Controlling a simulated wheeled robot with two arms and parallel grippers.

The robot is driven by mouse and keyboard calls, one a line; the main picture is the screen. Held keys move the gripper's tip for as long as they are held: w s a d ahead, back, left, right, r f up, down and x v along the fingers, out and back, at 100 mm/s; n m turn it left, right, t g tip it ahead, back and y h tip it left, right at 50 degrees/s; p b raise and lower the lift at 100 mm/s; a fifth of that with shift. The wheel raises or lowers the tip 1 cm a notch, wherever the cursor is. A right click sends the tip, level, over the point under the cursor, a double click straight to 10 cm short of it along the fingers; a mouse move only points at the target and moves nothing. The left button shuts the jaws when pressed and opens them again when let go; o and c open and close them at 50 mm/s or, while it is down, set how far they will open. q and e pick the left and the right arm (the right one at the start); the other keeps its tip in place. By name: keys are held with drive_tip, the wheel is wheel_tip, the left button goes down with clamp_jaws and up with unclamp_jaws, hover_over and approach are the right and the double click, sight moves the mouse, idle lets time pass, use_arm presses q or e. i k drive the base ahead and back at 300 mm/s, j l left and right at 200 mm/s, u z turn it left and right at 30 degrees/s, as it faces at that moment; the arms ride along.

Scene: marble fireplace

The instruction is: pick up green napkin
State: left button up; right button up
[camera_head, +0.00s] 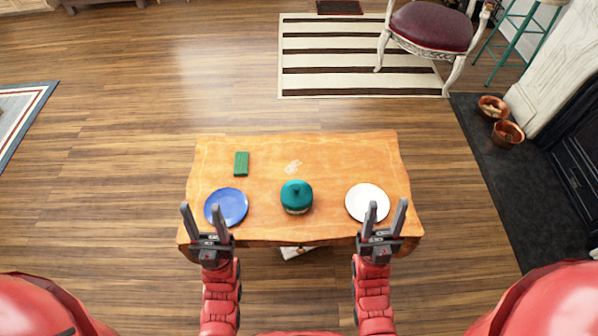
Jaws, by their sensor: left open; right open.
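A small green rectangular napkin (241,164) lies on the left part of the wooden table (330,155), behind the blue plate. My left gripper (202,213) is open and empty at the table's front left, just left of and partly over the blue plate (229,207). It is apart from the napkin, which lies farther back and to the right. My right gripper (386,211) is open and empty at the table's front right, in front of the white plate (362,197).
A teal lidded pot (296,196) stands in the middle of the table between the plates. A small pale thing (293,167) lies behind it. The table's back right is clear. A chair (432,27) and copper pots (507,134) are beyond the table.

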sight(240, 166)
drive_tip(key=i+u, duration=0.3)
drive_tip(key=i, duration=0.15)
drive_tip(key=i+l+u, duration=0.1)
drive_tip(key=i+u, duration=0.2)
drive_tip(key=i, duration=0.15)
